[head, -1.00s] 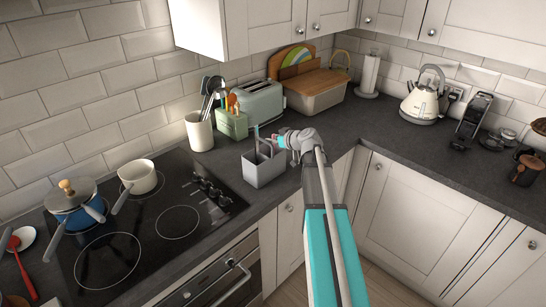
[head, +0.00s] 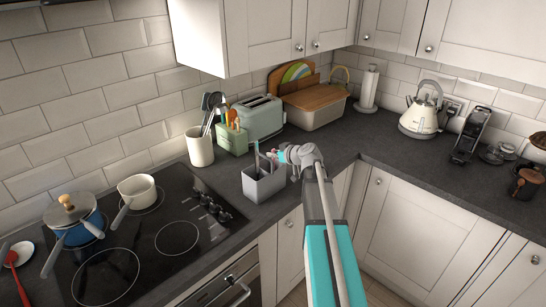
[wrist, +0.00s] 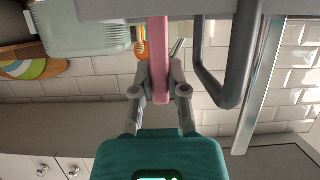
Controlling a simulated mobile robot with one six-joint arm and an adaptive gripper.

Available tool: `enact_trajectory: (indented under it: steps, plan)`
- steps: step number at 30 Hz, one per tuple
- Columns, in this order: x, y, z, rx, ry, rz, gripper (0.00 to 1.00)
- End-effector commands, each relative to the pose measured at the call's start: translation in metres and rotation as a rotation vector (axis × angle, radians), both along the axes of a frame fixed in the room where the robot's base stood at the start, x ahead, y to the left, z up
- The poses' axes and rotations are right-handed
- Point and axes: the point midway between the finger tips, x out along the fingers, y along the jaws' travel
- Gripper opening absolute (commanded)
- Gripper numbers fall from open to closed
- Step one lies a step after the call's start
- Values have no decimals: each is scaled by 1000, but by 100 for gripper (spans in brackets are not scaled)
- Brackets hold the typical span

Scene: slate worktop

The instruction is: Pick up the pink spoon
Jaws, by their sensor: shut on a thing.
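The pink spoon (wrist: 158,55) shows in the wrist view as a flat pink handle between my gripper's fingers. My gripper (wrist: 159,78) is shut on this handle. In the head view my gripper (head: 284,154) is at the right side of the top of the grey utensil holder (head: 263,186), with a small bit of pink at its tips. The spoon's other end is hidden by the holder. A grey utensil handle (head: 257,156) stands up from the holder beside the gripper. The wrist view also shows a dark grey looped handle (wrist: 210,78) close to the right finger.
Behind the holder stand a white crock (head: 200,147) of dark utensils, a green caddy (head: 231,138) and a green toaster (head: 262,118). The black hob (head: 160,235) with pans is to the left. The worktop (head: 365,137) to the right is mostly clear.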

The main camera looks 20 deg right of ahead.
Motion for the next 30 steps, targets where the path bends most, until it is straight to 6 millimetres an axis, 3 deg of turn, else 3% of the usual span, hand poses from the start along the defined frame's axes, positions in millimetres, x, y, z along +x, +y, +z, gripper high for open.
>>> enact_trajectory:
  steps: [30]
  plan:
    - [0, 1, 89, 0, 0, 1, 0]
